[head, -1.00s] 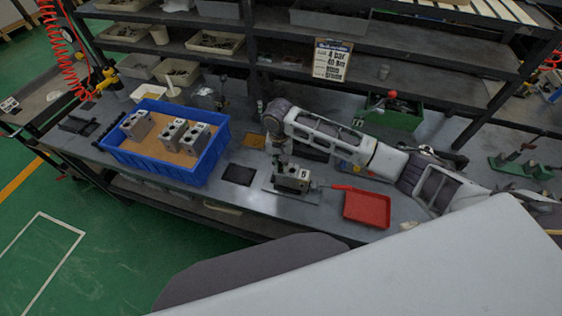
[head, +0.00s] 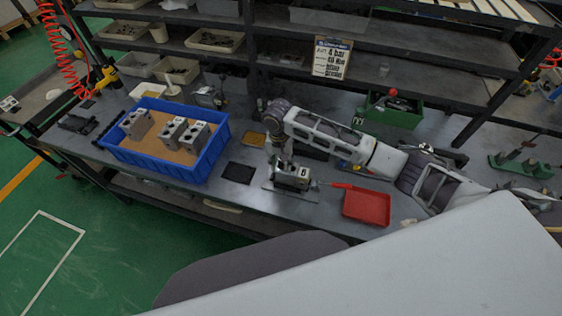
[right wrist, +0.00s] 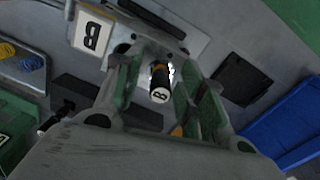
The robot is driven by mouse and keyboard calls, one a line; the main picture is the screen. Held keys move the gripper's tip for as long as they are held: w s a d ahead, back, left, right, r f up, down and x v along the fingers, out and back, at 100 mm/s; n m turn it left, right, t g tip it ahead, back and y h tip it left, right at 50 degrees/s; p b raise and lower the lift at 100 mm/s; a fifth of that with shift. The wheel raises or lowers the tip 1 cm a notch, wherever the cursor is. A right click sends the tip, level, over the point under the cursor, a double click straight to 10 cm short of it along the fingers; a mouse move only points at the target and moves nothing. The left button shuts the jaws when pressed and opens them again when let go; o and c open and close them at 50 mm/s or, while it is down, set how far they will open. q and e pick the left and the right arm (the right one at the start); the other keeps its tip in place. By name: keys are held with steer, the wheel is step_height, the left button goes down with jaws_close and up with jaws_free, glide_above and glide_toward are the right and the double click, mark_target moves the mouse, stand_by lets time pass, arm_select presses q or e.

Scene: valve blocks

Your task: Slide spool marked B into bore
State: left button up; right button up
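The block's bore is hidden by the gripper. My left gripper is not in view.
A blue bin (head: 205,166) with several grey blocks stands on the bench to the left. A red tray (head: 367,207) lies right of the block. A green box (head: 395,117) and shelves stand behind.

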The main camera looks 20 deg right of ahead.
steer(key=shift+r, duration=0.15)
step_height(320, 180, up, 12)
steer(key=shift+w+a, duration=0.2)
steer(key=shift+a, duration=0.05)
stand_by(0.3)
steer(key=shift+s+f, duration=0.15)
steer(key=shift+f, duration=0.1)
stand_by(0.9)
